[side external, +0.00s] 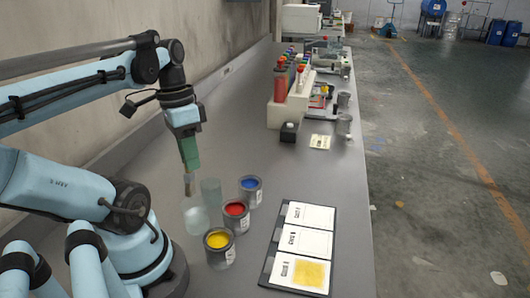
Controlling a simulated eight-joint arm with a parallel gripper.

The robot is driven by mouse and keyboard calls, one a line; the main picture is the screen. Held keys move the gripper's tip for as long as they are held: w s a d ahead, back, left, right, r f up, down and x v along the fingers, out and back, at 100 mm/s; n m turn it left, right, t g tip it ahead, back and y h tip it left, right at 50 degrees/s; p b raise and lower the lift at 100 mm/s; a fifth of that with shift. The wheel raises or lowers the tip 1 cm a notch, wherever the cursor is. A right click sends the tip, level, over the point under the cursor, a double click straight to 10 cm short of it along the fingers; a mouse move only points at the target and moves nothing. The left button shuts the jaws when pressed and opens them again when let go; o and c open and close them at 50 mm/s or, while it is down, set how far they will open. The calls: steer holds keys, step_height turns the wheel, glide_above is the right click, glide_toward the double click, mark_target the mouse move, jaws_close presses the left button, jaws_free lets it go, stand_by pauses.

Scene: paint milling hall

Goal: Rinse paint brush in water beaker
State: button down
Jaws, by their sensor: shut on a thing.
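My gripper (190,164) points down, shut on the paint brush (188,186). The brush hangs roughly upright with its tip low. Two clear beakers stand on the bench: a taller one (211,191) just right of the brush, and a shorter, pale one (196,220) just below it in the picture. The brush tip appears just above and left of the shorter beaker's rim, outside both beakers; the exact gap cannot be told. Which beaker holds water is hard to tell. The finger details are too small to make out.
Open cans of blue (250,190), red (235,216) and yellow (219,248) paint stand right of the beakers. A black board (268,268) holds three white cards, the nearest with a yellow patch (312,273). A bottle rack (289,102) stands farther back. The wall is left.

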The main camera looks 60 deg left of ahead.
steer(key=shift+r, duration=0.15)
steer(key=shift+r, duration=1.4)
